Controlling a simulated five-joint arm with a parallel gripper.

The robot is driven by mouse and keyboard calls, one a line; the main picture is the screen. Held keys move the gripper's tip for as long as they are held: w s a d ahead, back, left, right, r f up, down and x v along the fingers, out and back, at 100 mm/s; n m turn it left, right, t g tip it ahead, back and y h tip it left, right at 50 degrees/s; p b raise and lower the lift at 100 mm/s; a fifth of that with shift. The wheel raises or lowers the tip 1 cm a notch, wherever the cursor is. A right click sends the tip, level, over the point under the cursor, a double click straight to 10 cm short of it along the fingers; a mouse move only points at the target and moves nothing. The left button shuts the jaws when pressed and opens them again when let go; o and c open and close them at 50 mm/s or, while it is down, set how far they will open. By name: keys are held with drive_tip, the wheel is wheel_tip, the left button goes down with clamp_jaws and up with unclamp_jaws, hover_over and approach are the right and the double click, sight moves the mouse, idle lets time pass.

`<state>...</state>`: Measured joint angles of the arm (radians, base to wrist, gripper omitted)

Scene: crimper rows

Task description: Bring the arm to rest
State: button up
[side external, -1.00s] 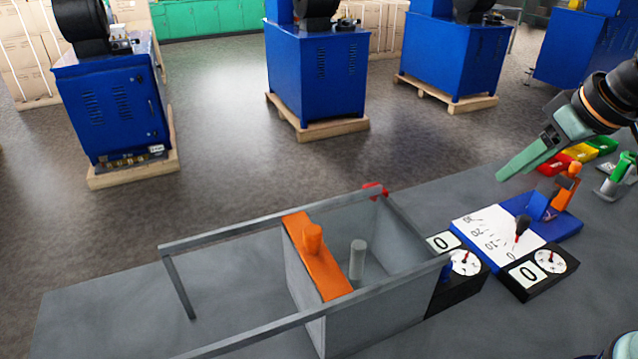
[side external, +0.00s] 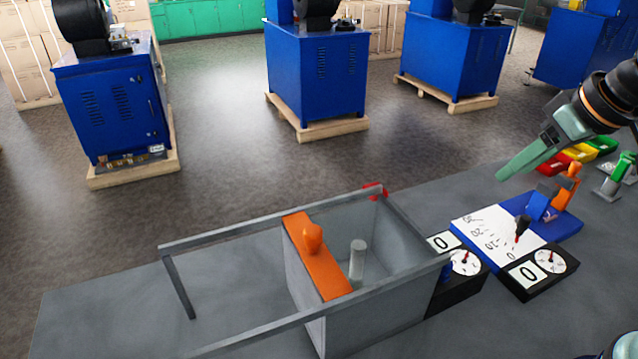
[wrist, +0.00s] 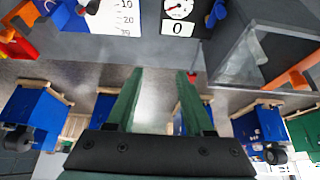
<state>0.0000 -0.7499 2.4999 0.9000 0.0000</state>
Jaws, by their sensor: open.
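My gripper (side external: 530,157) is at the right of the side view, raised above the bench, with its green fingers pointing down and to the left. In the wrist view my gripper (wrist: 160,80) shows two green fingers set apart, with nothing between them. It is open and empty. In the side view the fingers overlap each other, so the gap does not show there.
A grey metal frame box with an orange sliding plate (side external: 318,258) stands on the bench (side external: 120,315). A white scale board (side external: 490,236), a blue base with an orange lever (side external: 568,188), dial boxes (side external: 538,272) and coloured bins (side external: 580,153) sit at the right. Blue machines (side external: 318,75) stand on pallets behind.

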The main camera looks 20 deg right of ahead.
idle(0.5)
drive_tip(key=c, duration=0.6)
drive_tip(key=shift+w+r, duration=0.2)
drive_tip(key=shift+w, duration=0.05)
clamp_jaws()
drive_tip(key=w+a+r+g, duration=0.1)
drive_tip(key=w+a+r, duration=0.15)
drive_tip(key=w, duration=0.25)
drive_tip(key=w+a+r+g, duration=0.1)
drive_tip(key=w+r+g, duration=0.15)
drive_tip(key=w, duration=0.35)
drive_tip(key=w+a+f+g, duration=0.2)
drive_tip(key=w+a+f, duration=0.2)
drive_tip(key=w+a, duration=0.3)
drive_tip(key=shift+w, duration=1.6)
